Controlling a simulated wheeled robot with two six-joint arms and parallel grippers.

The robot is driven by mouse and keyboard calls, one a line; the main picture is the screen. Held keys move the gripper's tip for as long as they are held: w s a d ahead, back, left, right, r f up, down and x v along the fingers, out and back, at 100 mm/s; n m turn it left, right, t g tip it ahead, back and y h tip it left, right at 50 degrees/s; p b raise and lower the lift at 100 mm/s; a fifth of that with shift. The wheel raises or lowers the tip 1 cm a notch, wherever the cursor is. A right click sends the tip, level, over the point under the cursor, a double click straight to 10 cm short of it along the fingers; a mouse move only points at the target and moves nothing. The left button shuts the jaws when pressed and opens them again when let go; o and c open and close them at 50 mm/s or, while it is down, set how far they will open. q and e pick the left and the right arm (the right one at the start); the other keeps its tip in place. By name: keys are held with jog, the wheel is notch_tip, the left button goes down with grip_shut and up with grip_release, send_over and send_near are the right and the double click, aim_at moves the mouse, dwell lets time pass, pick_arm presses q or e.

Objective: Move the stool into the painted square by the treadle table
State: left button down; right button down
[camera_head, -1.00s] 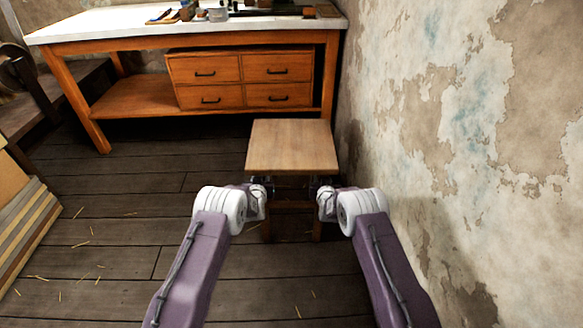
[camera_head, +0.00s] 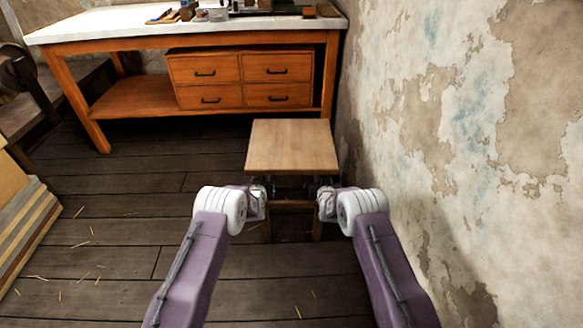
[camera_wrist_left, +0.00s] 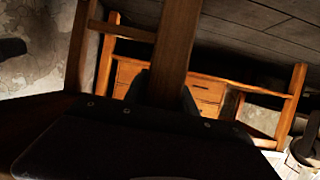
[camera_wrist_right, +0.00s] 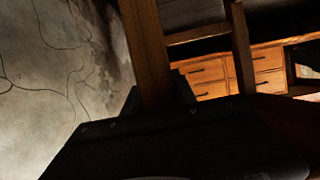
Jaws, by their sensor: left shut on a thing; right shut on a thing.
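The wooden stool (camera_head: 292,146) stands in front of the workbench, close to the right wall, with its square seat up. My left gripper (camera_head: 266,188) and right gripper (camera_head: 318,187) reach under the seat from the near side, one at each side. In the left wrist view my left gripper is shut on a stool leg (camera_wrist_left: 177,50). In the right wrist view my right gripper is shut on another stool leg (camera_wrist_right: 146,50). The fingertips are mostly hidden by the seat and my wrists. No painted square or treadle table can be made out.
The workbench (camera_head: 200,32) with a drawer unit (camera_head: 240,80) spans the back. The peeling wall (camera_head: 450,130) is close on the right. A striped stack (camera_head: 28,215) is at the left edge. The plank floor (camera_head: 120,200) left of the stool is clear apart from straw bits.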

jog(key=r+p, duration=0.5)
jog(key=shift+w+r, duration=0.15)
jog(key=shift+w, duration=0.05)
dwell(0.5)
dwell(0.4)
